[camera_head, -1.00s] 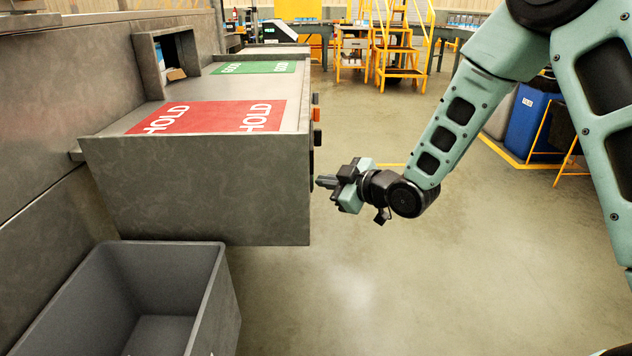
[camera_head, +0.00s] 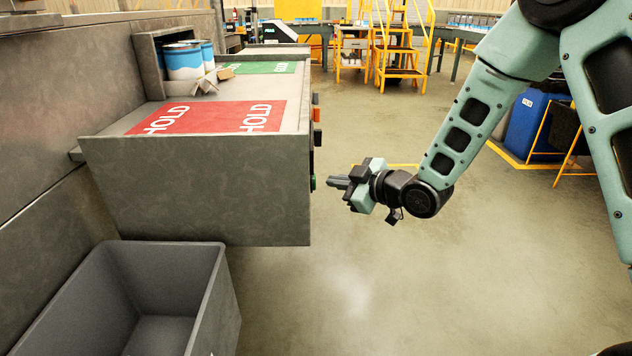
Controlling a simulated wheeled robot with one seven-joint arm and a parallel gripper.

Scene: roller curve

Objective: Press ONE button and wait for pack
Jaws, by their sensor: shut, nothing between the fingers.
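My gripper (camera_head: 333,182) is shut and empty, a short way right of the bench's button side, with a gap between. A pack of blue-and-white cans (camera_head: 187,62) in a cardboard tray (camera_head: 212,80) stands at the wall opening (camera_head: 150,68), partly out over the bench top.
The metal bench (camera_head: 200,190) carries a red HOLD area (camera_head: 208,117) and a green area (camera_head: 256,68). A grey bin (camera_head: 215,285) stands below at front left. Yellow steps (camera_head: 398,65) are far back.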

